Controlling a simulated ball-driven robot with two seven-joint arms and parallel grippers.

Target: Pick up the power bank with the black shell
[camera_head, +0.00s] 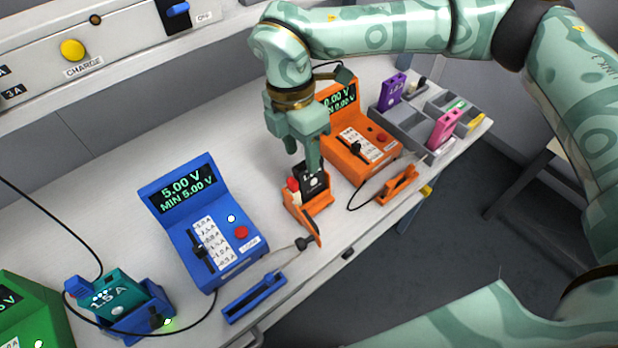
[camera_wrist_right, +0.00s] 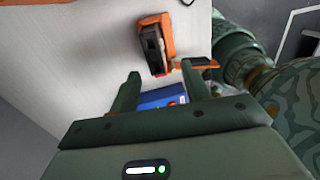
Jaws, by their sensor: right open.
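The black power bank (camera_head: 315,184) stands in an orange cradle (camera_head: 318,204) near the middle of the table. In the right wrist view, the black power bank (camera_wrist_right: 152,47) shows in the orange cradle (camera_wrist_right: 167,30), beyond my fingertips. My right gripper (camera_head: 304,158) is above the power bank in the head view, and its fingers partly hide it. In the wrist view, my right gripper (camera_wrist_right: 161,75) has its two fingers apart with nothing held between them. I cannot tell whether a finger touches the power bank. My left gripper is out of view.
A blue tester (camera_head: 208,225) and an orange tester (camera_head: 362,140) stand on either side. A teal power bank (camera_head: 118,290) sits in a blue cradle at lower left. Cables cross the table.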

